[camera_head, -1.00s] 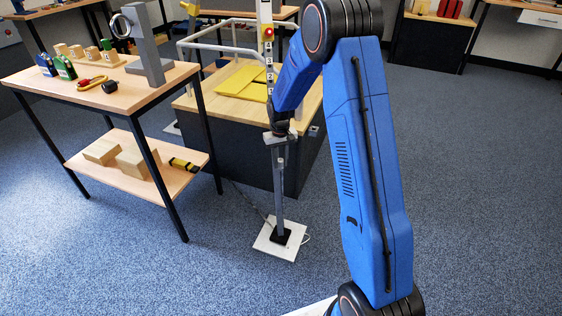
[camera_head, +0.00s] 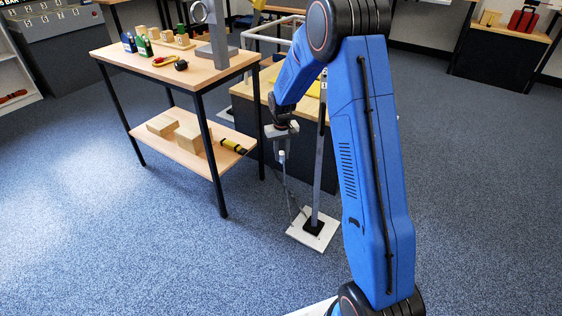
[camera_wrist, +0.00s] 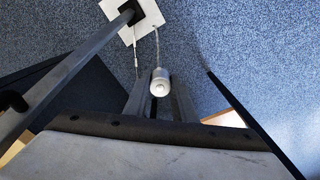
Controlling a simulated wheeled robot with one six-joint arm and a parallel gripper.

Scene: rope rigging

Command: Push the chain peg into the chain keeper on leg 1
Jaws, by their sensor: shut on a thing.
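My gripper (camera_head: 281,131) is shut on a small grey-white cylinder, which looks like the chain peg (camera_head: 282,156). The peg also shows between the two fingers in the wrist view (camera_wrist: 160,82). A thin chain or cord (camera_head: 287,190) runs from the peg down to a white floor plate (camera_head: 303,236). A grey upright post (camera_head: 319,160) stands on that plate, right of my gripper and apart from it. In the wrist view the post (camera_wrist: 75,62) slants across the left side. I cannot make out the chain keeper or which leg is leg 1.
A two-shelf table (camera_head: 110,57) stands left of my gripper, with a grey ring stand (camera_head: 219,45) and small parts on top. Wooden blocks (camera_head: 188,138) lie on its lower shelf. A dark-sided bench (camera_head: 262,160) stands behind my gripper. Blue carpet (camera_head: 475,190) is clear at right.

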